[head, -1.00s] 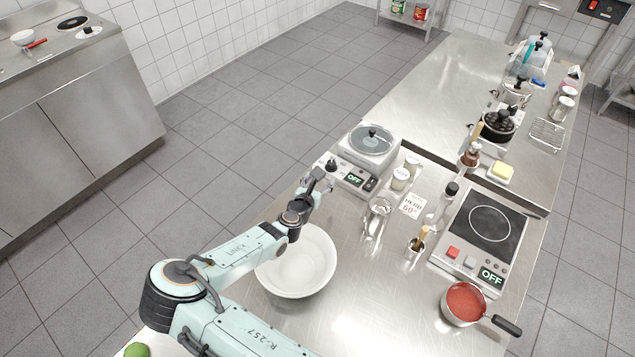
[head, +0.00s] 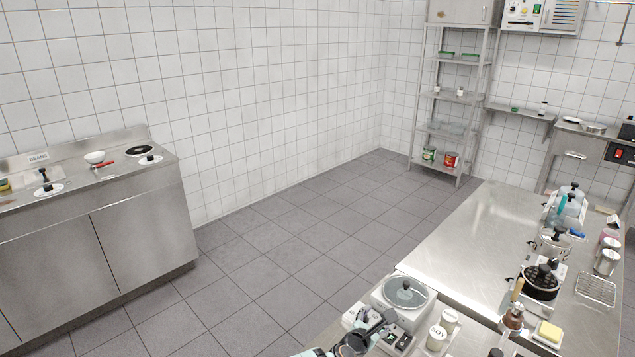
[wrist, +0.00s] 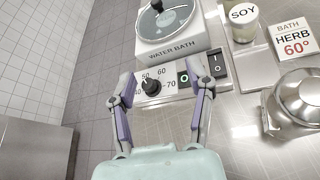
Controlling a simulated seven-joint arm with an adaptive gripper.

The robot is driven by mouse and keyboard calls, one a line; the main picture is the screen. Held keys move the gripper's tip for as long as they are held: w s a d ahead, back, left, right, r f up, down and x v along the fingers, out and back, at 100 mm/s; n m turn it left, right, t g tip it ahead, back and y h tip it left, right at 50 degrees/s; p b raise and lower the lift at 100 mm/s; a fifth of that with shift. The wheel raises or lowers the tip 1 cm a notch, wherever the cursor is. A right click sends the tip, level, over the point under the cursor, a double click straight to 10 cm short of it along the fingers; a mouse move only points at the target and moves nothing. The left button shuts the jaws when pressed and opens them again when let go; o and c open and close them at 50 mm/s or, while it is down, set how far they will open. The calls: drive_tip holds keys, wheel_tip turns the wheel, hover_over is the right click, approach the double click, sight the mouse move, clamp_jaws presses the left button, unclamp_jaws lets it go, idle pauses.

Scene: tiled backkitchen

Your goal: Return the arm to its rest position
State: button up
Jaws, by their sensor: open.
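My gripper (wrist: 162,70) is open and empty in the wrist view, with its two purple-grey fingers spread wide. The dial knob (wrist: 151,87) of the water bath (wrist: 170,48) appears between the fingers; I cannot tell how far below or beyond them it is. In the head view my gripper (head: 388,321) shows only in part at the bottom edge, beside the water bath (head: 386,302). Most of my arm is out of the picture there.
The SOY jar (wrist: 243,20), the HERB 60° card (wrist: 292,42) and a shiny metal vessel (wrist: 300,95) stand right of the bath. In the head view, a black pot (head: 540,283) stands farther along the steel counter (head: 470,250). Tiled floor (head: 290,250) lies open to the left.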

drive_tip(key=s+d+r+m+g+y, duration=0.1)
drive_tip(key=s+d+r+m+g, duration=0.1)
drive_tip(key=s+d+r+m, duration=0.35)
drive_tip(key=s+r+m+g+y, duration=0.1)
drive_tip(key=s+r+m+y, duration=0.2)
drive_tip(key=s+r+m, duration=0.6)
drive_tip(key=s+a+m+g+y, duration=0.2)
drive_tip(key=s+a+m+g, duration=0.2)
drive_tip(key=s, duration=0.7)
drive_tip(key=s+a+f+m+g+y, duration=0.1)
drive_tip(key=s+a+m+g, duration=0.3)
drive_tip(key=s, duration=0.8)
drive_tip(key=a+m, duration=0.2)
drive_tip(key=shift+a+f+m+y, duration=0.2)
drive_tip(key=shift+f+m+y, duration=0.05)
drive_tip(key=shift+m+y, duration=0.15)
